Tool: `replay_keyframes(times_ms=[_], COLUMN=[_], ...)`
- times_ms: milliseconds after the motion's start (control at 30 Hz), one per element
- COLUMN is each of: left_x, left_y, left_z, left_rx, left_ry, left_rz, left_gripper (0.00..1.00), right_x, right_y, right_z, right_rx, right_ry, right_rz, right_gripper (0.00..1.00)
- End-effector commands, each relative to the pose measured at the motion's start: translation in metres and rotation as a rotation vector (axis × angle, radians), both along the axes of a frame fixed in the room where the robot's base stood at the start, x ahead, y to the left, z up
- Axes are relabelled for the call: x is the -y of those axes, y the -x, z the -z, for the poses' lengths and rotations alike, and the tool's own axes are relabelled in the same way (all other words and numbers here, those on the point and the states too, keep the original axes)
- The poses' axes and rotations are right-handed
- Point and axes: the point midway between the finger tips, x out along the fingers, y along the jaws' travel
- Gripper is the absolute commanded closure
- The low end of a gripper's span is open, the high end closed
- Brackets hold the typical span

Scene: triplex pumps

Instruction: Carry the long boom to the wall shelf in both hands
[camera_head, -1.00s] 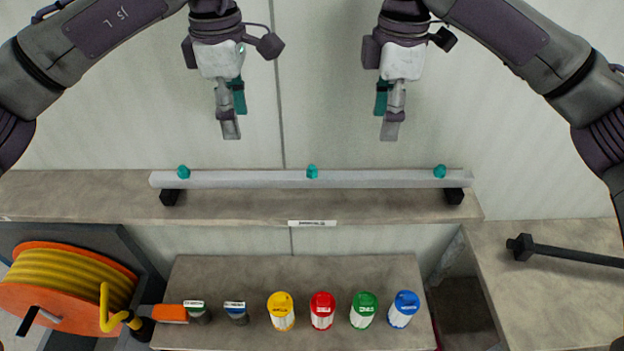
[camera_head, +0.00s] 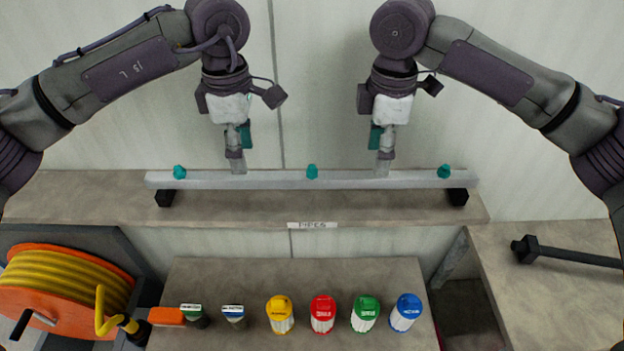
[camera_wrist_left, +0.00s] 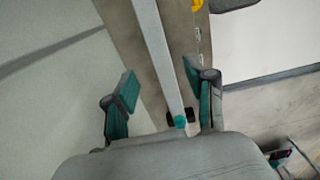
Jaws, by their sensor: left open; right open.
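The long boom (camera_head: 275,181) is a pale grey bar with teal knobs along its top. It lies level across two black supports (camera_head: 165,198) on the wall shelf (camera_head: 250,207). My left gripper (camera_head: 238,165) is open, with its fingers down at the boom left of the middle knob. My right gripper (camera_head: 382,167) is open, at the boom right of the middle knob. In the left wrist view, the boom (camera_wrist_left: 155,45) runs between the spread teal-padded fingers of my left gripper (camera_wrist_left: 160,100). The lower fingertips are partly hidden in the head view.
Below the shelf, a lower surface (camera_head: 330,275) holds yellow (camera_head: 280,314), red (camera_head: 323,314), green (camera_head: 366,313) and blue (camera_head: 406,312) containers. An orange reel (camera_head: 60,290) with yellow hose stands at lower left. A black bar (camera_head: 570,255) lies on the right counter (camera_head: 560,290).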

Motion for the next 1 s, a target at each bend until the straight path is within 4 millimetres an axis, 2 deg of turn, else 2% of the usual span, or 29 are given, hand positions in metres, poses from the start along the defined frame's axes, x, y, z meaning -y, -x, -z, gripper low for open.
replay_keyframes(times_ms=[33,200,400,800,867,1000], left_x=[-0.001,-0.001,0.0,0.0,0.0,0.0], left_y=[0.001,0.001,0.0,0.0,0.0,0.0], left_z=[0.011,0.041,0.063,0.07,0.069,0.069], left_rx=[-0.002,-0.002,0.0,0.001,0.001,0.001], left_ry=[-0.001,-0.001,0.0,0.0,0.0,0.0], left_rz=[0.0,0.0,0.0,0.0,0.0,0.0], left_gripper=[0.45,0.45,0.45,0.45,0.51,0.75], right_x=[0.001,0.001,0.0,0.0,0.0,0.0], right_y=[0.001,0.001,0.001,0.0,0.0,0.0], right_z=[0.011,0.041,0.063,0.07,0.07,0.07], right_rx=[-0.003,-0.002,-0.002,0.0,0.0,0.0], right_ry=[0.003,0.002,0.001,0.0,0.0,0.0], right_rz=[0.0,0.001,0.0,0.0,0.0,0.001], right_gripper=[0.45,0.45,0.45,0.45,0.51,0.75])
